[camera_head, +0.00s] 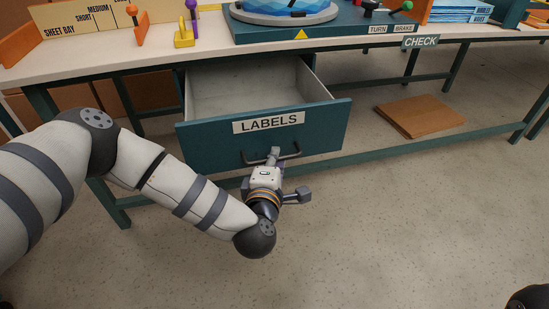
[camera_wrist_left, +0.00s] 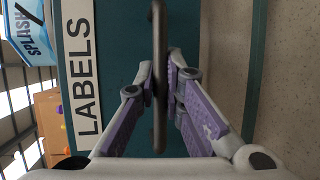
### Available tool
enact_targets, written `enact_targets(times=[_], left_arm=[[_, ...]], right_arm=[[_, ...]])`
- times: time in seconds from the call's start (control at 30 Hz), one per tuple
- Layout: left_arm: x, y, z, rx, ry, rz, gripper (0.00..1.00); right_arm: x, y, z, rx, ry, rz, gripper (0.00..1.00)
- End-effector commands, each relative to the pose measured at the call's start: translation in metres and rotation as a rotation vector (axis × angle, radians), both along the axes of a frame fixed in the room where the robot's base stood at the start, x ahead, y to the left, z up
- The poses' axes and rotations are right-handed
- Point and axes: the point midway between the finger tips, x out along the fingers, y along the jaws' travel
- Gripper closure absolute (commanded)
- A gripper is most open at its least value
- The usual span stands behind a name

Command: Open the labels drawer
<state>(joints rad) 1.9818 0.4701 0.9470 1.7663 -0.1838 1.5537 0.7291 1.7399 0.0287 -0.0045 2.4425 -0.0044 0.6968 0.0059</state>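The labels drawer (camera_head: 225,146) is a teal drawer under the bench with a white "LABELS" plate (camera_head: 268,122) and a dark bar handle (camera_head: 290,152). It stands pulled well out, and its pale, empty-looking inside (camera_head: 250,85) shows from above. My left gripper (camera_head: 274,157) is at the handle, in front of the drawer face. In the left wrist view the handle bar (camera_wrist_left: 160,50) runs between the two purple-padded fingers, which are closed in on it from both sides. The "LABELS" plate (camera_wrist_left: 82,70) shows beside it. My right gripper is out of view.
A brown board (camera_head: 420,116) lies on the right under the bench. The floor in front is clear.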

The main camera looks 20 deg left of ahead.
Motion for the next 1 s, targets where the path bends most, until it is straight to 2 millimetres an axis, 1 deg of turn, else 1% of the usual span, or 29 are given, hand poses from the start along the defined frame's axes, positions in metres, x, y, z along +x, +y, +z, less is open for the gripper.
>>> enact_targets(times=[0.03,0.07,0.1,0.33,0.43,0.47,0.53,0.7,0.8,0.9,1.0], left_arm=[[0.0,0.0,0.001,-0.001,-0.002,0.0,0.78],[0.0,0.0,0.001,0.0,-0.002,0.0,0.71],[0.0,0.0,0.001,0.0,-0.001,0.0,0.7],[0.0,0.0,0.0,0.001,0.0,0.0,0.7],[-0.006,-0.002,0.001,0.0,0.002,-0.002,0.7],[-0.011,-0.003,0.001,0.0,0.002,-0.002,0.7],[-0.027,-0.006,0.004,-0.001,0.004,-0.004,0.7],[-0.073,-0.015,0.012,-0.001,0.004,-0.004,0.7],[-0.094,-0.019,0.017,-0.001,0.003,-0.003,0.7],[-0.108,-0.022,0.02,0.0,0.002,-0.002,0.7],[-0.115,-0.023,0.021,0.001,0.0,0.0,0.7]], right_arm=[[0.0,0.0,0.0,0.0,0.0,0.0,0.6],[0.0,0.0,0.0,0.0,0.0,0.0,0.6],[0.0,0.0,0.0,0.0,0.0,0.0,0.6],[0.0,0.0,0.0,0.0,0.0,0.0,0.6],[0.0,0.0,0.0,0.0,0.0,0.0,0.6],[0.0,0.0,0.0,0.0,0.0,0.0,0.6],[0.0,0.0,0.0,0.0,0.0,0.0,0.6],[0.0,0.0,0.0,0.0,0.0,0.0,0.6],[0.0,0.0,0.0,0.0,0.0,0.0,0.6],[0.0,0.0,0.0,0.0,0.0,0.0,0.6],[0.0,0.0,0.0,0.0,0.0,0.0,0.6]])
